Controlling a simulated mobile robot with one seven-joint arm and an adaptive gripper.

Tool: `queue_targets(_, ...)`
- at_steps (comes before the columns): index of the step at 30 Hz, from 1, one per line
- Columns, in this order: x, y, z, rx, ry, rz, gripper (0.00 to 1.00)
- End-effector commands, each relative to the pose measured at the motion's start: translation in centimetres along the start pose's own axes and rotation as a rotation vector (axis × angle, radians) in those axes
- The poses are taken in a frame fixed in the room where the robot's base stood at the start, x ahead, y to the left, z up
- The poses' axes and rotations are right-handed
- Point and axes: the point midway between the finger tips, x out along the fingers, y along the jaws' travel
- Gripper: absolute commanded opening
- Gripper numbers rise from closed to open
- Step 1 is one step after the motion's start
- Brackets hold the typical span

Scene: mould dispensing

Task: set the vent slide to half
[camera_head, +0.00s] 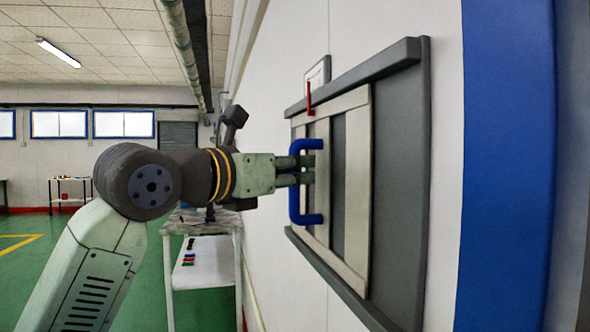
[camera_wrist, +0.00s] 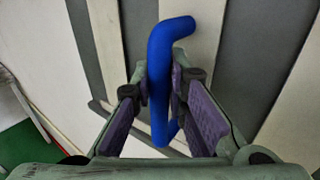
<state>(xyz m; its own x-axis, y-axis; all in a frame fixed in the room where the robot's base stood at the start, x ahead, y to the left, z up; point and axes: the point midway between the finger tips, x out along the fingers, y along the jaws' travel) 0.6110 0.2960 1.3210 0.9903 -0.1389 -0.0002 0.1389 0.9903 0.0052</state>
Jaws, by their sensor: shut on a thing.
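The vent slide (camera_head: 357,190) is a pale slatted panel on the wall, running between dark grey rails, with dark gaps between its slats. Its blue bar handle (camera_head: 310,219) stands upright on the slide's left part. A red pointer (camera_head: 309,96) rises from the slide's top left, beside a small white plate (camera_head: 321,72) whose markings are too small to read. My gripper (camera_head: 307,170) is shut on the handle's upright bar. In the wrist view, the blue handle (camera_wrist: 160,75) lies between the purple-padded fingers, with pale slats and dark gaps behind it.
The grey frame's upper rail (camera_head: 385,63) and the bare dark backing (camera_head: 400,190) right of the slide are clear. A blue column (camera_head: 507,170) stands right of the vent. A white table (camera_head: 205,270) with small coloured items stands along the wall behind my arm.

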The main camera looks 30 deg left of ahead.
Motion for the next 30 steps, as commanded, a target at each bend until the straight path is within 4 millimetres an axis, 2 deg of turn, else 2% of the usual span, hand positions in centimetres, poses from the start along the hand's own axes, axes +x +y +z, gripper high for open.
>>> queue_targets(8, 0.0, 0.1, 0.0, -0.001, 0.000, 0.001, 0.00)
queue_targets(16, 1.6, 2.5, 0.1, -0.001, 0.000, 0.001, 0.00)
queue_targets(23, 1.6, 2.5, 0.1, 0.001, -0.001, 0.001, 0.00)
queue_targets(24, 1.6, 2.5, 0.1, 0.001, -0.001, 0.001, 0.15)
queue_targets(30, 1.6, 2.5, 0.0, 0.001, -0.001, 0.001, 0.29)
